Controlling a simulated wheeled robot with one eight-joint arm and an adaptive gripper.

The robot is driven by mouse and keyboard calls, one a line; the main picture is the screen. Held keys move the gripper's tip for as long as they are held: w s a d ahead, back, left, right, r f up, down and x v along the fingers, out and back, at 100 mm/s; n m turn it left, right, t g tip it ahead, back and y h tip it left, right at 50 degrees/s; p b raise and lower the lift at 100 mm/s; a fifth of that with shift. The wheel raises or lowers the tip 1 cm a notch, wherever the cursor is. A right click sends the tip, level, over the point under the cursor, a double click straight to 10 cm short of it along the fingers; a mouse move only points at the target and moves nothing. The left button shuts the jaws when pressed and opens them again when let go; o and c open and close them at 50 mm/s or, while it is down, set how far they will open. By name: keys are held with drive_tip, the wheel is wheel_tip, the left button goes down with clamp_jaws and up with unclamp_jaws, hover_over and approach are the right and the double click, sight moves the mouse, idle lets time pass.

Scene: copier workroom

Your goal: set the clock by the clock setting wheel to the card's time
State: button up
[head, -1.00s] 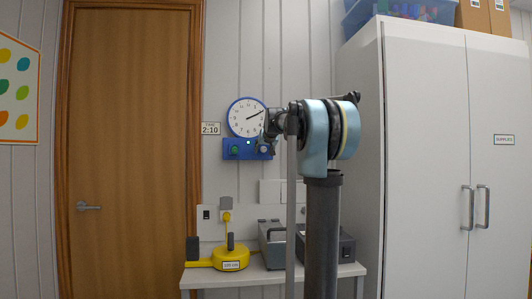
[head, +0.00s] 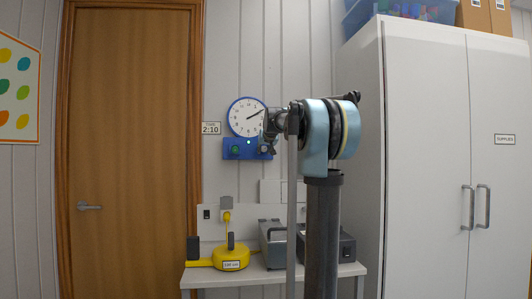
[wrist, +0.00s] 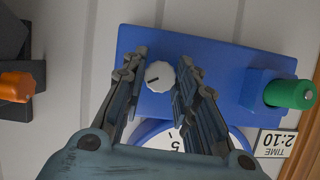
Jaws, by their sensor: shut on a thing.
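The round white clock (head: 240,118) hangs on the wall on a blue panel (head: 231,153). Its visible hand or overlapping hands point to the upper right, near the 2. The card (head: 210,128) left of it reads TIME 2:10; it also shows upside down in the wrist view (wrist: 275,144). The white ribbed setting wheel (wrist: 158,76) with a dark mark sits on the panel between my fingers. My gripper (wrist: 162,62) is shut on the wheel. In the head view my gripper (head: 267,146) partly covers the panel's right end and the clock's right edge.
A green knob (wrist: 289,94) sits on the panel's other end. Below stands a bench (head: 205,278) with a yellow cord reel (head: 231,257) and grey boxes (head: 272,240). A tall white cabinet (head: 425,150) is at the right, a wooden door (head: 130,150) at the left.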

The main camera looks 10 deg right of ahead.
drive_tip(key=o, duration=1.1)
drive_tip(key=shift+c, duration=0.2)
drive_tip(key=shift+s, duration=0.15)
drive_tip(key=v, duration=1.1)
drive_tip(key=shift+s, duration=0.3)
drive_tip(key=shift+r, duration=0.1)
drive_tip(key=s+f+g, duration=0.3)
drive_tip(key=s+f, duration=1.2)
drive_tip(key=f, duration=0.4)
drive_tip(key=s+f+g, duration=0.4)
drive_tip(key=s+f, duration=1.1)
drive_tip(key=f, duration=0.4)
drive_tip(key=s+f+g, duration=0.4)
drive_tip(key=s+f, duration=1.1)
drive_tip(key=f, duration=0.4)
drive_tip(key=shift+s+d+f+n, duration=0.3)
drive_tip(key=shift+d+f+n, duration=0.05)
drive_tip(key=shift+f+n, duration=0.05)
